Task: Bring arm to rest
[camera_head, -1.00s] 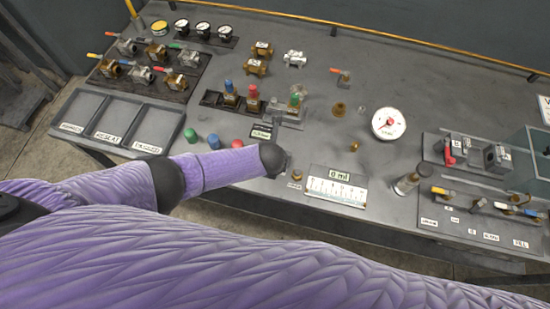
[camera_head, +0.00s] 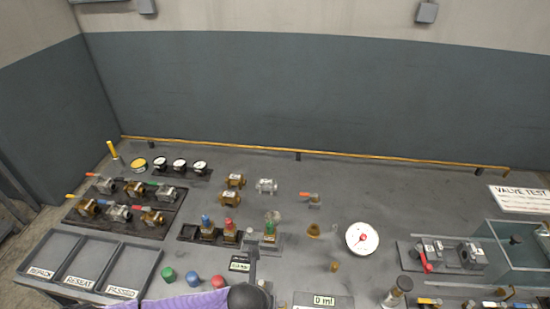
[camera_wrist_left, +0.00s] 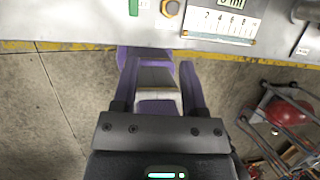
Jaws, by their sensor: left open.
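My left arm (camera_head: 185,300) shows as a purple link with a dark rounded joint at the bottom edge of the head view, in front of the bench. My left gripper (camera_wrist_left: 158,64) shows in the left wrist view with its two fingers apart. It is over the floor, just off the bench's front edge (camera_wrist_left: 75,46). A purple and grey part, probably my own body, shows behind the gap between the fingers. I see nothing gripped. My right gripper is not in view.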

